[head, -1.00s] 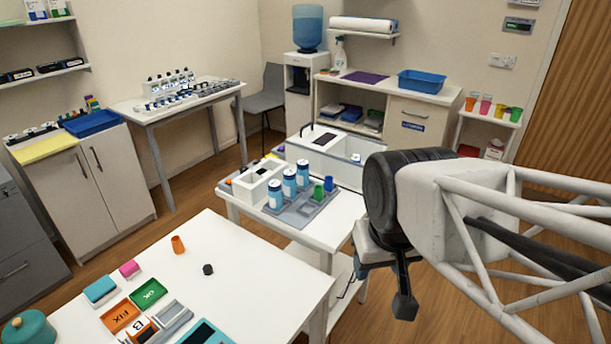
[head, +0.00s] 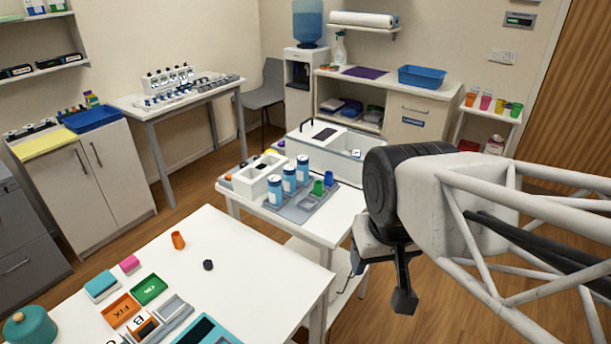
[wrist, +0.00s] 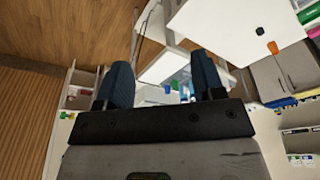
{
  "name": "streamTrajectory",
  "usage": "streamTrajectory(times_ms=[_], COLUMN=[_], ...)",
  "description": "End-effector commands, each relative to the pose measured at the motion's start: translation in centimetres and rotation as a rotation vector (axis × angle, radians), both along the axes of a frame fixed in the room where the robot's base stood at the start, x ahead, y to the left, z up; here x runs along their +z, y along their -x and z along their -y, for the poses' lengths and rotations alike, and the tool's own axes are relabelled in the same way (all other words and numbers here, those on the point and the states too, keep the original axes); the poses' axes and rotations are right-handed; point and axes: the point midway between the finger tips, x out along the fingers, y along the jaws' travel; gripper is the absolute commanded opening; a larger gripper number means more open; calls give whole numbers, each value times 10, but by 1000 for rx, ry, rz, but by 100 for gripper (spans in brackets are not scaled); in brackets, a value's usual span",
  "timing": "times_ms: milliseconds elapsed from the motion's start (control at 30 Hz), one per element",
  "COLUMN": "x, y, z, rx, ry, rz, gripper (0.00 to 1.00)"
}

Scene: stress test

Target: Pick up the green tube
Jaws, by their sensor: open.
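A short green tube (head: 318,187) stands upright on a grey tray (head: 291,213) on the small white middle table, beside a blue cup (head: 328,178). A green thing (wrist: 166,89), probably this tube, shows in the wrist view between my fingers and well beyond them. My gripper (wrist: 163,68) is open, with its two blue-padded fingers apart and nothing between them. In the head view it hangs to the right of the middle table, apart from the tube, and is seen edge-on.
Blue-and-white canisters (head: 289,180) stand left of the tube, and a white box (head: 330,146) stands behind it. The near white table (head: 235,260) holds trays and an orange cup (head: 178,240). Coloured cups (head: 485,102) stand on the right shelf. Open floor lies around my gripper.

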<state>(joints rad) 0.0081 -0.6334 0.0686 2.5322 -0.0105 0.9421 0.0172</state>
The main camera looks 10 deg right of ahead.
Motion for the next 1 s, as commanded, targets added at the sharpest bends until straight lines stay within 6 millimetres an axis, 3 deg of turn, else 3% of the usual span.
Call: streamTrajectory(times_ms=[367,567,767,1000], x=[-1,-4,-11,-22], y=[-3,-19,-52,-106], z=[1,9,24,41], rx=[11,84,238,473], ry=[13,93,252,475], rz=[-5,-35,-96,-187], gripper=[62,62,62,62])
